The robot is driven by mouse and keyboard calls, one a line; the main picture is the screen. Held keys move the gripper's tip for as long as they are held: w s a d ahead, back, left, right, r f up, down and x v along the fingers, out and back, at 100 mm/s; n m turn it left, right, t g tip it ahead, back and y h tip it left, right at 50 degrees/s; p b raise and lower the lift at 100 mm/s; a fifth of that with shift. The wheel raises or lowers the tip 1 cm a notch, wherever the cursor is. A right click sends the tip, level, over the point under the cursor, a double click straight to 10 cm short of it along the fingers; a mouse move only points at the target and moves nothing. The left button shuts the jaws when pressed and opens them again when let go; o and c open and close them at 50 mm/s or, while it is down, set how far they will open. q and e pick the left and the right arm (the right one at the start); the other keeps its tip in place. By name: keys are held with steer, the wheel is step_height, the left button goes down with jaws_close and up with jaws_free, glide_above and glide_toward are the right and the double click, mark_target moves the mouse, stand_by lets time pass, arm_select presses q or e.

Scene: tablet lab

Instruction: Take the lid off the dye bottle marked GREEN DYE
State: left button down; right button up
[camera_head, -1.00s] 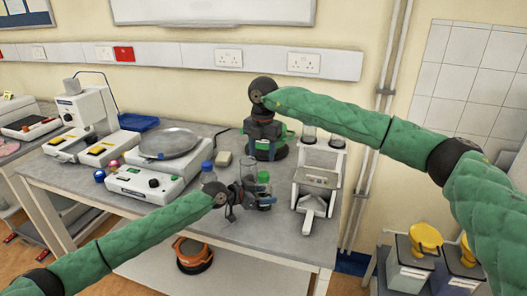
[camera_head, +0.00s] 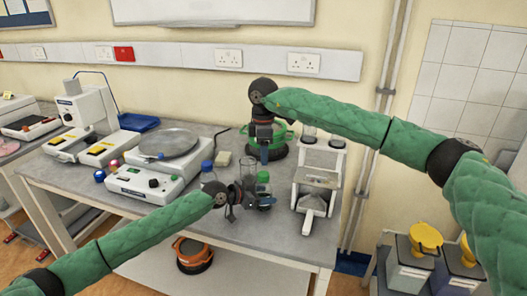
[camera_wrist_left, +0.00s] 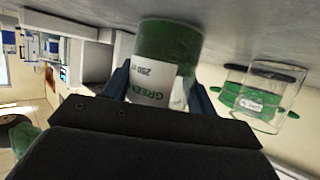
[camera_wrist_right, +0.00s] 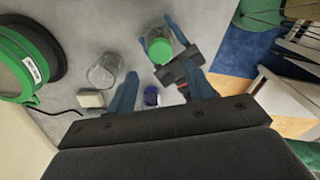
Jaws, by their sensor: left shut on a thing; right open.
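The GREEN DYE bottle (camera_head: 263,189) stands on the bench with its green lid (camera_head: 263,177) on top. In the left wrist view its white label reads "GREEN" and "250" on the bottle (camera_wrist_left: 152,82), with green liquid inside. My left gripper (camera_head: 260,200) is shut on the bottle's body from the side. My right gripper (camera_head: 264,154) is open and empty, above and behind the bottle. In the right wrist view the green lid (camera_wrist_right: 160,50) lies beyond the open fingers and apart from them, and the left gripper's fingers flank the bottle below it.
A glass beaker (camera_head: 247,168) stands close behind the bottle. A blue-capped bottle (camera_head: 207,170) is to the left, near the balance (camera_head: 145,185). A round green-and-black device (camera_head: 279,148) sits behind. A white-grey apparatus (camera_head: 316,180) stands to the right.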

mark_target(264, 174)
steer(key=shift+f, duration=3.95)
steer(key=shift+c, duration=0.4)
